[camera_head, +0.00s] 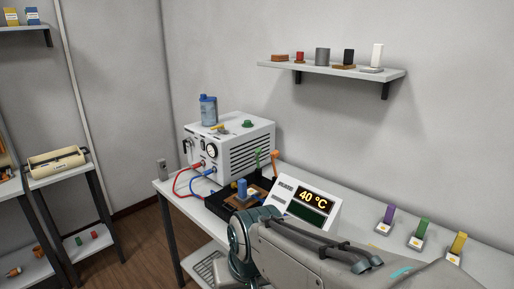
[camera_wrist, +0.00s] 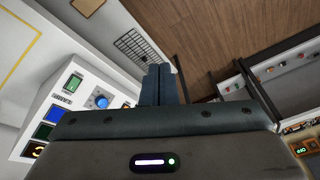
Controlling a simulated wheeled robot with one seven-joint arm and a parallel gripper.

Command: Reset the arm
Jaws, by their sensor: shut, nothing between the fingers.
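My arm (camera_head: 320,254) reaches in from the lower right of the head view, across the front of the white table. Its gripper is hidden there behind the arm or below the picture. In the wrist view my gripper (camera_wrist: 162,70) shows at the middle with its two dark fingers together and nothing between them. The fingers point toward the wooden floor and a grey grille and touch nothing that I can see.
A display reading 40 °C (camera_head: 313,197) stands close behind my arm. A white power unit (camera_head: 230,150) with red and blue cables stands left of it, by a black tray (camera_head: 222,207). Coloured tabbed blocks (camera_head: 420,232) stand on the right. A wall shelf (camera_head: 335,70) hangs above.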

